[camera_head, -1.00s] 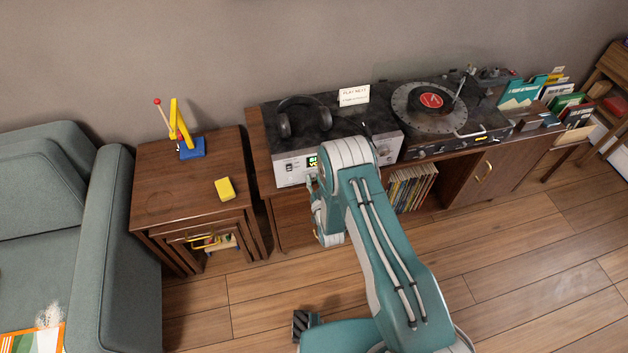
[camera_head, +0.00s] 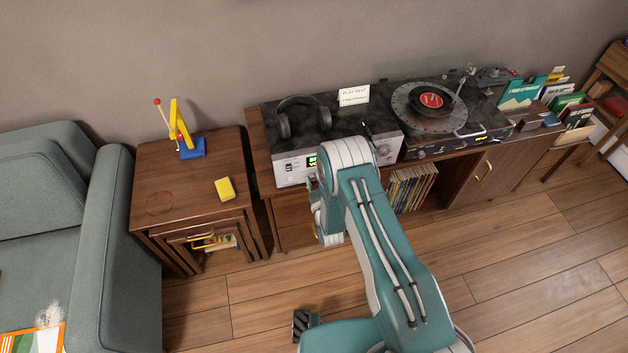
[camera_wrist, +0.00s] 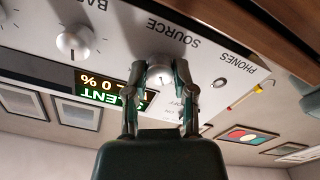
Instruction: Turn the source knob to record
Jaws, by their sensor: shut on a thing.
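The source knob (camera_wrist: 160,77) is a silver dial on the amplifier's pale front panel, below the upside-down word SOURCE in the wrist view. My gripper (camera_wrist: 158,70) has a finger on each side of the knob and is shut on it. The fingers hide the knob's sides and part of the position labels, so I cannot tell which setting it points to. The amplifier (camera_head: 296,169) stands on the wooden cabinet in the head view, where my arm hides the knob and the fingertips.
Beside the source knob are another knob (camera_wrist: 75,41), a green lit display (camera_wrist: 113,92) partly covered by my gripper, and the phones socket (camera_wrist: 220,83). Headphones (camera_head: 284,125) lie on the amplifier. A turntable (camera_head: 430,108) stands to its right, a side table (camera_head: 170,200) to its left.

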